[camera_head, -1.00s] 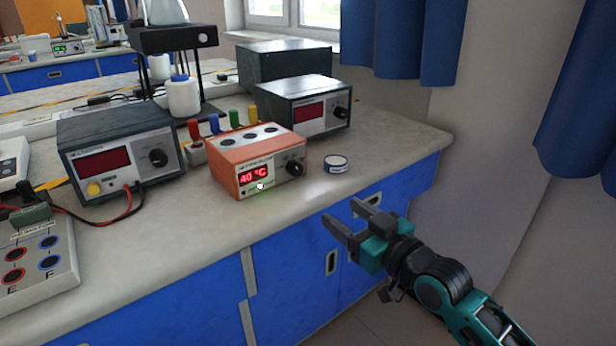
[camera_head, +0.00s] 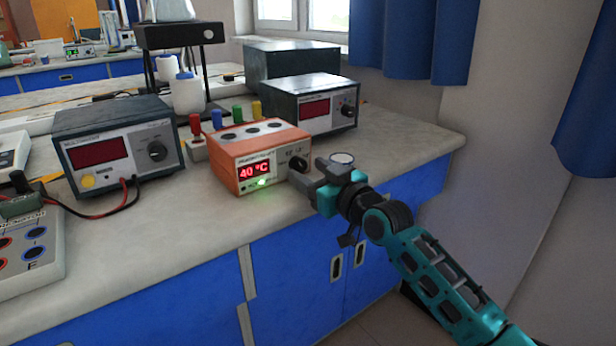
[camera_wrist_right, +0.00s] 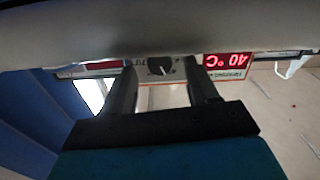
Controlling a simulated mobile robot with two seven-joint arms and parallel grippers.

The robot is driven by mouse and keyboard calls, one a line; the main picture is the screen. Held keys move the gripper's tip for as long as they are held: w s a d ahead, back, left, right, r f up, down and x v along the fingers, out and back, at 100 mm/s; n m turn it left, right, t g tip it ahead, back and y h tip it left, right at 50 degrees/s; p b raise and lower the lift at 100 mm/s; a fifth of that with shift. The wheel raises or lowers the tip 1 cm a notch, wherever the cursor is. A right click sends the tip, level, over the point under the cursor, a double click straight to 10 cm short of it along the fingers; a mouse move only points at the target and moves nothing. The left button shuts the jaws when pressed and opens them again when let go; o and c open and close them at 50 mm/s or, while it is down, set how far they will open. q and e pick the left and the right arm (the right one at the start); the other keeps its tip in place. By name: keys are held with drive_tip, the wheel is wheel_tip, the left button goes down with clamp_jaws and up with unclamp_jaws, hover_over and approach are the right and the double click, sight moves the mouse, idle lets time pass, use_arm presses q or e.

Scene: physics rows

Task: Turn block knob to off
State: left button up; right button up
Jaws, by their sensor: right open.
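The orange block heater (camera_head: 245,172) stands on the bench with its red display reading 40 °C and a green light lit below it. Its dark block knob (camera_head: 297,164) is at the right of the front face, partly hidden by my gripper in the head view. My right gripper (camera_head: 309,172) is open, close in front of the knob. In the right wrist view the knob (camera_wrist_right: 160,66) shows between the two fingers, its pale pointer line visible. I cannot tell whether the fingers touch it. My left gripper is not in view.
Several coloured plugs stand behind the heater. The bench's right end is clear.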

drive_tip(key=shift+w+a, duration=0.35)
drive_tip(key=shift+w, duration=0.15)
drive_tip(key=c, duration=1)
drive_tip(key=shift+c, duration=0.2)
